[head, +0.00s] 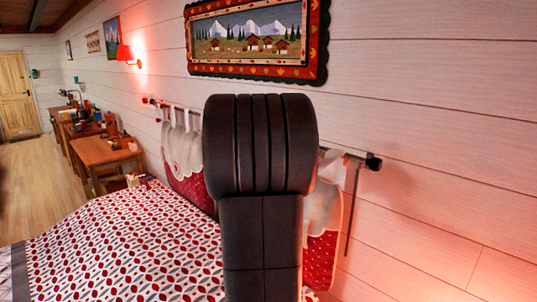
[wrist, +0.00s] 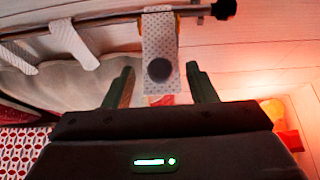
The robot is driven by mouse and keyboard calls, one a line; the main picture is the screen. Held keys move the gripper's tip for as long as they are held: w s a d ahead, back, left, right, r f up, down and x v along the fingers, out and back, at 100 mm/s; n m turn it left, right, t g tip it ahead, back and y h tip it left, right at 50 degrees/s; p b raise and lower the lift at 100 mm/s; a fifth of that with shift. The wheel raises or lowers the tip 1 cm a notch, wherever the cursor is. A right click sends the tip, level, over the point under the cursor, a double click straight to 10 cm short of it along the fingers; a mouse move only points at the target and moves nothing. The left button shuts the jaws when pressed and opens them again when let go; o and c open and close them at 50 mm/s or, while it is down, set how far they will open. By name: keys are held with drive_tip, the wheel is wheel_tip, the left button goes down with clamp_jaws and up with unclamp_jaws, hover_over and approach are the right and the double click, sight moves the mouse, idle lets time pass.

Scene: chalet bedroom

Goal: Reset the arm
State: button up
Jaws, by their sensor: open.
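My arm stands upright in the middle of the head view and hides part of the wall and bed behind it. My gripper (wrist: 160,88) shows in the wrist view, with its two fingers spread apart and nothing between them. Beyond the fingers hangs a pale dotted fabric strap (wrist: 160,35) with a dark round button on it. I cannot tell how far the fingers are from the strap. My gripper is not clearly visible in the head view.
A bed with a red, white and grey patterned cover (head: 120,245) fills the lower left. A rail (head: 372,162) with hanging cushions runs along the white plank wall. A framed mountain picture (head: 255,38) hangs above. Wooden desks (head: 105,152) and a door (head: 17,95) stand farther back, with open floor beside them.

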drive_tip(key=shift+p+x, duration=0.3)
drive_tip(key=shift+x, duration=2.1)
drive_tip(key=shift+s+a, duration=0.1)
